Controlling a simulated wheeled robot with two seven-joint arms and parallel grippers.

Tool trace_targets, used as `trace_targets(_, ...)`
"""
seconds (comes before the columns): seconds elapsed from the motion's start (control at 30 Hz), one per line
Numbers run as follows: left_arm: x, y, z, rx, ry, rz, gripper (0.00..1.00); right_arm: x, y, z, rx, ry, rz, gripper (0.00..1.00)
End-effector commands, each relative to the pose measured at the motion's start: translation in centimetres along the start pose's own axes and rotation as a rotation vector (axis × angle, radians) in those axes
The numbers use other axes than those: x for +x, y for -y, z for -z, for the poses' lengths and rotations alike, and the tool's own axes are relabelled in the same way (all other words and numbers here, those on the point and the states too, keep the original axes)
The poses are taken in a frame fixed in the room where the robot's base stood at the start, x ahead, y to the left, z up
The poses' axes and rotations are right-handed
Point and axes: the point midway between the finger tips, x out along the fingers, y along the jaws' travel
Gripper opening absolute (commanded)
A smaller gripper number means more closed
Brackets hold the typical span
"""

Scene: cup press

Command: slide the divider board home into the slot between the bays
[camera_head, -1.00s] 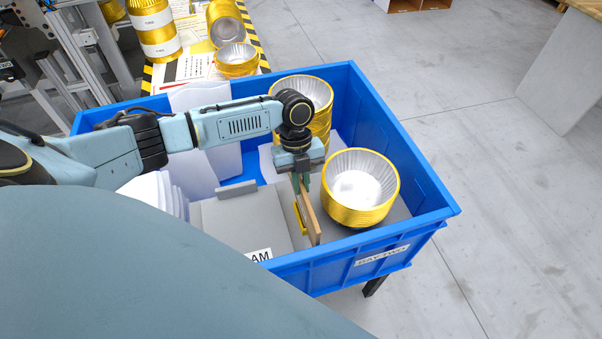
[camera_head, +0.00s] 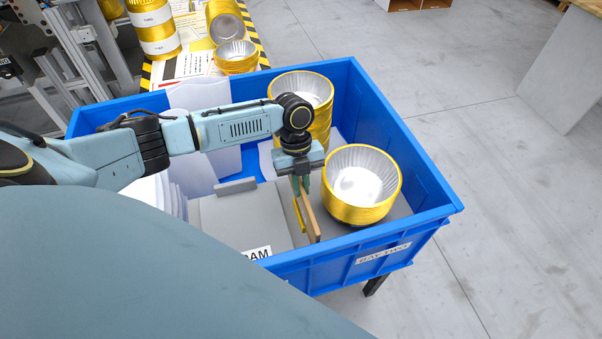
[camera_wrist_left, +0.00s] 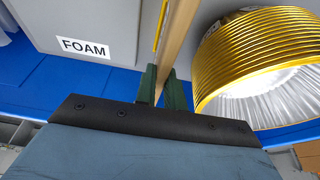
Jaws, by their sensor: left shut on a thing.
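The divider board (camera_head: 311,219) is a thin tan board with a yellow edge strip on its left side. It stands upright inside the blue crate (camera_head: 440,212), between the grey foam block (camera_head: 240,222) and the gold cups. My left gripper (camera_head: 301,183) is above the board and shut on its top edge. In the left wrist view the green fingertips (camera_wrist_left: 162,88) clasp the board (camera_wrist_left: 178,40) from both sides. The slot and the board's lower edge are hidden, so I cannot tell how deep it sits. My right gripper is not in view.
A gold foil cup stack (camera_head: 362,190) stands close right of the board, and another stack (camera_head: 318,100) stands behind my wrist. White sheets (camera_head: 205,95) line the crate's left part. Gold cups (camera_head: 236,57) stand on the table behind. The floor to the right is clear.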

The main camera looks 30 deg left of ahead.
Motion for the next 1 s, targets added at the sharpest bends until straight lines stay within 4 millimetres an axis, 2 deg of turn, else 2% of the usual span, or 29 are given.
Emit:
trace_targets(0.07,0.2,0.0,-0.1,0.000,0.000,0.001,0.00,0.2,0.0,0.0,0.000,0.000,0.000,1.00)
trace_targets(0.1,0.2,0.0,-0.1,0.000,0.000,0.001,0.13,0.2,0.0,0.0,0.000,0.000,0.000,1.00)
trace_targets(0.3,0.2,0.0,-0.1,0.001,0.000,0.001,0.36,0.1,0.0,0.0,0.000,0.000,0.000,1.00)
trace_targets(0.53,0.2,0.0,-0.1,0.001,0.000,0.000,0.36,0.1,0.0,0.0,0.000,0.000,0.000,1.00)
trace_targets(0.67,-0.6,0.1,-0.1,0.001,0.002,0.002,0.36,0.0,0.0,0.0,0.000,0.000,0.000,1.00)
trace_targets(0.77,-2.2,0.1,-0.1,0.002,0.003,0.002,0.36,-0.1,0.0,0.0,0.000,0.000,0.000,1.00)
trace_targets(1.0,-7.7,0.1,-0.1,0.001,0.004,0.004,0.36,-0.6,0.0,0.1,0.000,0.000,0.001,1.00)
